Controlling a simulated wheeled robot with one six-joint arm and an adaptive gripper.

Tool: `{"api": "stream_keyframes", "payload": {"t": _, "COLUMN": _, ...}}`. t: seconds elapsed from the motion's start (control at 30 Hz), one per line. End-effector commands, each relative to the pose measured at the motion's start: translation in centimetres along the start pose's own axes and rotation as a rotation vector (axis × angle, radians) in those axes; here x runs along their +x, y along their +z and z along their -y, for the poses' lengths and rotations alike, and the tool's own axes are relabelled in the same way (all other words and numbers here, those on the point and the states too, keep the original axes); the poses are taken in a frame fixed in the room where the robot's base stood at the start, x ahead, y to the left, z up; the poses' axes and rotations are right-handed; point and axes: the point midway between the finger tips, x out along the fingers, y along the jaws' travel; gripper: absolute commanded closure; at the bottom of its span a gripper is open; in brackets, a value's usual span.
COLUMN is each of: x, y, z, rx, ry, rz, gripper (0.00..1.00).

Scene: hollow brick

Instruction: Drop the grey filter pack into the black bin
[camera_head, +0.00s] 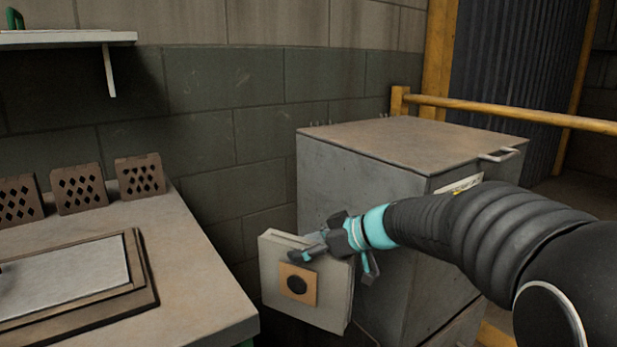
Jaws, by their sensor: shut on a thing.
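The grey filter pack (305,312) is a pale, flat, squarish pack with a tan square patch and a dark round hole on its face. My gripper (322,252) is shut on its upper right part. It holds the pack upright and slightly tilted, in the gap between the workbench and a grey metal cabinet. My fingers cover part of the pack's top edge. I cannot see what is below the pack. No black bin shows in this view.
The grey cabinet (340,172) with a handle stands right behind my gripper. The workbench (205,277) at left bears a framed panel (70,283) and brown perforated bricks (80,188). A shelf (65,38) is on the wall; a yellow rail (510,112) runs at right.

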Motion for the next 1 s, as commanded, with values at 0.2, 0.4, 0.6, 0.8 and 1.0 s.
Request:
{"api": "stream_keyframes", "payload": {"t": 0.2, "x": 0.4, "y": 0.3, "z": 0.1, "rx": -0.001, "ry": -0.002, "rz": -0.003, "gripper": 1.0}}
{"api": "stream_keyframes", "payload": {"t": 0.4, "x": 1.5, "y": 1.8, "z": 0.3, "rx": -0.004, "ry": -0.007, "rz": -0.002, "gripper": 1.0}}
{"api": "stream_keyframes", "payload": {"t": 0.6, "x": 2.4, "y": 3.5, "z": 0.3, "rx": -0.005, "ry": -0.006, "rz": -0.003, "gripper": 1.0}}
{"api": "stream_keyframes", "payload": {"t": 0.8, "x": 2.9, "y": 4.7, "z": 0.2, "rx": -0.004, "ry": -0.004, "rz": -0.003, "gripper": 1.0}}
{"api": "stream_keyframes", "payload": {"t": 1.0, "x": 3.0, "y": 5.0, "z": 0.2, "rx": -0.004, "ry": -0.003, "rz": -0.003, "gripper": 1.0}}
